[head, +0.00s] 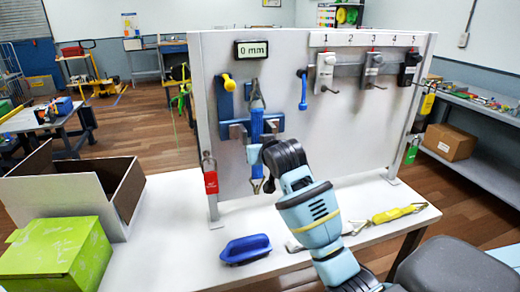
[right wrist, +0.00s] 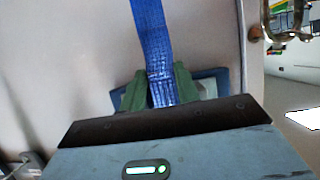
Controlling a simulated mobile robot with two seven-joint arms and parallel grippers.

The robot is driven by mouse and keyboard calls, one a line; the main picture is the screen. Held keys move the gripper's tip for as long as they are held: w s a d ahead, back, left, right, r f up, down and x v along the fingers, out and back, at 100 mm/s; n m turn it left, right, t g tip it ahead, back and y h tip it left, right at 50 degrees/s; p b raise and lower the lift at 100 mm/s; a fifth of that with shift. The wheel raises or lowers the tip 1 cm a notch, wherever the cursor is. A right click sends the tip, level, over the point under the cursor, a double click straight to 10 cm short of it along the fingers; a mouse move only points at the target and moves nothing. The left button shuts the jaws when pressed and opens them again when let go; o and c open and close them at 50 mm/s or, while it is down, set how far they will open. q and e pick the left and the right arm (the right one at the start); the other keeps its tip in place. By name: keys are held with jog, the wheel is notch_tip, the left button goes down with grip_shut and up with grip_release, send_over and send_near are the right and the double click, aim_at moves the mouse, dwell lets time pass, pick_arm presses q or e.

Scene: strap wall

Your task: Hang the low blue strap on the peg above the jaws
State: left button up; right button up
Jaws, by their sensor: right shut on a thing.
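The blue strap (head: 257,122) hangs upright in front of the white panel, with a metal hook (head: 257,97) at its top and another metal end (head: 257,186) below. Grey jaws (head: 237,131) on blue mounts sit behind and beside it. A yellow-tipped peg (head: 228,83) sticks out up and left of the jaws. My right gripper (head: 254,153) is at the strap's lower part; its fingers are hard to make out there. In the right wrist view its green fingers (right wrist: 160,90) are shut on the blue strap (right wrist: 153,35). My left gripper is out of view.
A display reading 0 mm (head: 252,49) is above the jaws. A blue-handled item (head: 303,89) hangs to their right, with a numbered rack (head: 365,39) beyond.

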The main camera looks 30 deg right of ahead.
jog(key=o, duration=1.2)
jog(key=shift+o, duration=0.2)
jog(key=v, duration=0.8)
jog(key=shift+w, duration=0.1)
jog(key=s+a+f+n+g+y, duration=0.1)
jog(key=s+a+f, duration=0.15)
jog(key=f, duration=0.65)
jog(key=s+a+f+n+y, duration=0.1)
jog(key=s+a+f, duration=0.15)
jog(key=f, duration=0.55)
jog(key=s+a+f+n+g+y, duration=0.15)
jog(key=s+f, duration=0.25)
jog(key=f, duration=0.5)
jog(key=s+a+f, duration=0.3)
jog(key=s+f, duration=0.5)
jog(key=s, duration=0.3)
jog(key=s+a+f+n+g+y, duration=0.1)
jog(key=s+a+f, duration=0.3)
jog(key=s+f, duration=0.4)
jog(key=s, duration=0.4)
jog(key=shift+s, duration=0.25)
jog(key=shift+n, duration=0.25)
